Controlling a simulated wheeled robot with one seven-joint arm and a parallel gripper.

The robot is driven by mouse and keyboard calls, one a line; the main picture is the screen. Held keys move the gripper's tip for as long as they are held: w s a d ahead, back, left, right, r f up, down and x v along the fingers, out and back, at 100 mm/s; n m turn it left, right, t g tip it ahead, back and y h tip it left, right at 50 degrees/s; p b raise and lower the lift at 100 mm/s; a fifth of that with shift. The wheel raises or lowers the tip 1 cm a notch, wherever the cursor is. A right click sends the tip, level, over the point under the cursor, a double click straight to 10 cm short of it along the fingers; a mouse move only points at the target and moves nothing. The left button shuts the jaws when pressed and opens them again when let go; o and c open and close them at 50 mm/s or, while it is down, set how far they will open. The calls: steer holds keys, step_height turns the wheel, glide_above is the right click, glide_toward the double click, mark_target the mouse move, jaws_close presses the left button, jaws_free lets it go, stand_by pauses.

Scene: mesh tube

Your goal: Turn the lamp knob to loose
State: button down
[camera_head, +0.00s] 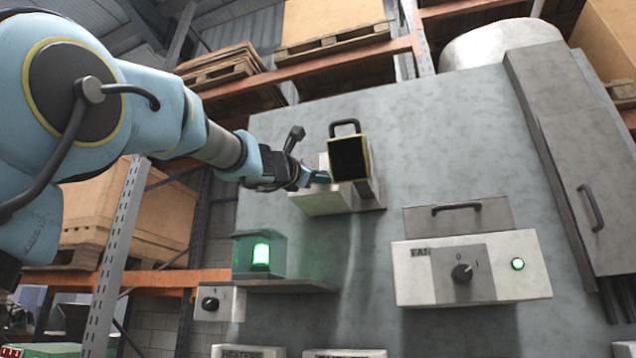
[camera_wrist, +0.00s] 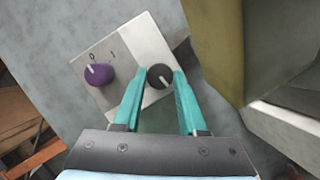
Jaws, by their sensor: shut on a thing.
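A white control box shows in the wrist view (camera_wrist: 151,42), with a grey panel on its left. A purple knob (camera_wrist: 99,75) sits on the grey panel near the marks 0 and I. I cannot read a label saying which knob is the lamp's. My gripper (camera_wrist: 160,84) has its teal fingers on either side of the black knob and is shut on it. In the head view my gripper (camera_head: 309,178) reaches the white box (camera_head: 318,201); the knobs are hidden there.
A black-faced box with a yellow edge (camera_head: 349,160) stands close right of my gripper. A fan box (camera_head: 472,268) with knob and green light is lower right. A green-lit lantern (camera_head: 261,256) stands on a shelf below. A tall grey cover (camera_head: 575,160) is at right.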

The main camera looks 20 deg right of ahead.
steer(key=shift+s+d+f+n+t+y+b, duration=0.1)
steer(key=shift+n+t+y+b, duration=0.55)
steer(key=shift+n, duration=1)
steer(key=shift+d+f+n+t+y+b, duration=0.1)
steer(key=shift+n+t+y+b, duration=0.1)
steer(key=shift+n+t+b, duration=1.1)
steer(key=shift+s+n+t+y+b, duration=0.1)
steer(key=shift+n+t+y+b, duration=0.3)
steer(key=shift+n, duration=1.55)
steer(key=shift+r+n+y+b, duration=0.1)
steer(key=shift+n+y+b, duration=0.3)
steer(key=shift+n, duration=0.2)
steer(key=shift+c, duration=2.3)
jaws_free()
steer(key=shift+r+m+h, duration=0.1)
steer(key=shift+m+h, duration=0.15)
steer(key=shift+m, duration=0.05)
